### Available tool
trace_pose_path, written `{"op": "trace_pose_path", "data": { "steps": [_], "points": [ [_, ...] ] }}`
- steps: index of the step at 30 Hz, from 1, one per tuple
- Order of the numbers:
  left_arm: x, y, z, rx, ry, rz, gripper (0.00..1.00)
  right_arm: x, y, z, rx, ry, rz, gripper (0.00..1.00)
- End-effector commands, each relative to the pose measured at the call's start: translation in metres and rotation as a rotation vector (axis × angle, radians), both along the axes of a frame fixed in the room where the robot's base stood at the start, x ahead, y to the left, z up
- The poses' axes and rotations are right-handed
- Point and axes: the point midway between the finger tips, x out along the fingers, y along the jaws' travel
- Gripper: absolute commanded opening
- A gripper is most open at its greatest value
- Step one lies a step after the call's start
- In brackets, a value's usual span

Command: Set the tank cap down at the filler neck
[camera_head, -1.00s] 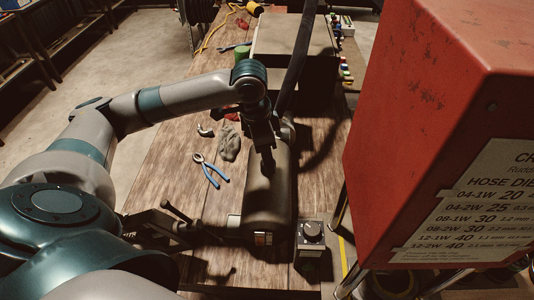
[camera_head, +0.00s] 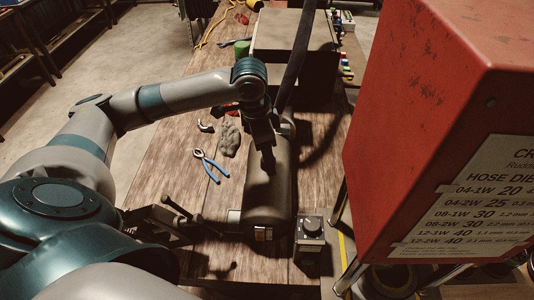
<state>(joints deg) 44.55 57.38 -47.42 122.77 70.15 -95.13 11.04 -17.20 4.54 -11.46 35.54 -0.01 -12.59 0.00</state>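My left gripper (camera_head: 268,168) points down over the top of a long dark cylindrical tank (camera_head: 268,203) on the wooden bench. Its fingertips look close together and dark against the tank. I cannot make out a cap between them, or whether they touch the tank. The tank cap and the filler neck cannot be told apart from the dark fingers and shadow here. My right gripper is not in view.
A large red box (camera_head: 440,110) with a label fills the right side. Blue-handled pliers (camera_head: 211,167) and a grey rag (camera_head: 230,140) lie left of the tank. A small knob box (camera_head: 311,232) sits at its near right. A dark hose (camera_head: 298,55) hangs behind the gripper.

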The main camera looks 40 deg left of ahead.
Motion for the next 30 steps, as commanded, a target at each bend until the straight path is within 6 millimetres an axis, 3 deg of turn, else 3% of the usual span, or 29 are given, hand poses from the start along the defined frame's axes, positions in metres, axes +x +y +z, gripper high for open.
{"op": "trace_pose_path", "data": {
  "steps": [14,20,30],
  "points": [
    [0.000,0.001,0.012,-0.001,-0.004,0.000,0.54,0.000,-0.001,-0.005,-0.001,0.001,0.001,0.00],
    [-0.002,0.004,0.039,-0.001,-0.006,0.001,0.54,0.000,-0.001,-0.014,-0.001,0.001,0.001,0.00],
    [-0.010,0.011,0.103,0.000,-0.006,0.000,0.54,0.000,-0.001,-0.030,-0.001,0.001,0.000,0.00]
  ]
}}
